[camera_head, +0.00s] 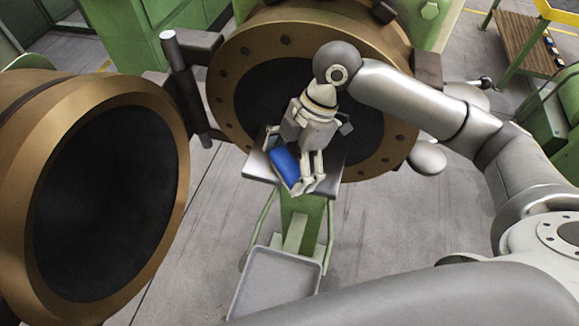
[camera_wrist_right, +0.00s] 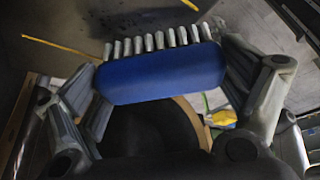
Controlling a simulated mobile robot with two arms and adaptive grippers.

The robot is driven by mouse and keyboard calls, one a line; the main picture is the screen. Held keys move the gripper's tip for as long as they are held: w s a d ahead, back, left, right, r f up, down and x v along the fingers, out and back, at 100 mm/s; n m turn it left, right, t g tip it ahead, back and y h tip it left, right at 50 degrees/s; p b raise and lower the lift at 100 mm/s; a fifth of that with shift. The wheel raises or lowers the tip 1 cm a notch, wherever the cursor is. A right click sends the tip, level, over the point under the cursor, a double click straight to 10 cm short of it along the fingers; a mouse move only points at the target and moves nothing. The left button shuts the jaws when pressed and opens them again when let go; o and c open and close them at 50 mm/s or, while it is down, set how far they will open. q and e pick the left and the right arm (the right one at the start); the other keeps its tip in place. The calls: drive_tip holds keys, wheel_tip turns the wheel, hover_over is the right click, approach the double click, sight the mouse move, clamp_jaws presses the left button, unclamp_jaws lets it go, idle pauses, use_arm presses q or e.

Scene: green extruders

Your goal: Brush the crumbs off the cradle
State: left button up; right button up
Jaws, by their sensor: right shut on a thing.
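My right gripper (camera_head: 309,178) points down over the cradle (camera_head: 256,166), a grey metal plate on a green stand before the large round bronze opening. It is shut on a blue brush (camera_head: 284,166). In the right wrist view the brush (camera_wrist_right: 165,75) lies between the two fingers, its row of pale bristle tufts (camera_wrist_right: 160,42) pointing away from the gripper. The brush and gripper cover much of the cradle's top. I cannot tell whether the bristles touch it, and I cannot make out any crumbs. My left gripper is not in view.
A round bronze door (camera_head: 100,200) with a dark face stands open at left, near the cradle. A shallow grey tray (camera_head: 272,292) lies below the stand. The bronze flange (camera_head: 240,52) rises right behind the cradle. Bare floor (camera_head: 385,220) shows on the right.

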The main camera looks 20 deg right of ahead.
drive_tip(key=shift+w+d+r, duration=0.1)
drive_tip(key=shift+w+d, duration=0.4)
drive_tip(key=shift+w, duration=0.2)
drive_tip(key=shift+w+d+r, duration=0.1)
drive_tip(key=shift+w+d, duration=0.35)
drive_tip(key=shift+w, duration=0.25)
drive_tip(key=shift+w+d+r, duration=0.5)
drive_tip(key=shift+w, duration=0.1)
drive_tip(key=shift+a+f, duration=0.1)
drive_tip(key=shift+s+a+f, duration=0.25)
drive_tip(key=shift+s+f, duration=0.1)
drive_tip(key=shift+f, duration=0.1)
drive_tip(key=shift+s+a+f, duration=0.2)
drive_tip(key=shift+s+f, duration=0.15)
drive_tip(key=shift+f, duration=0.1)
drive_tip(key=shift+s+a, duration=0.1)
drive_tip(key=shift+s, duration=0.1)
drive_tip(key=shift+c, duration=0.4)
drive_tip(key=shift+s+a+f, duration=0.1)
drive_tip(key=shift+s+a, duration=0.45)
drive_tip(key=shift+s, duration=0.35)
drive_tip(key=shift+s+a, duration=0.55)
drive_tip(key=shift+s, duration=0.3)
drive_tip(key=shift+w+r, duration=0.15)
drive_tip(key=shift+r, duration=1.45)
drive_tip(key=shift+w+r, duration=0.1)
drive_tip(key=shift+r, duration=1.5)
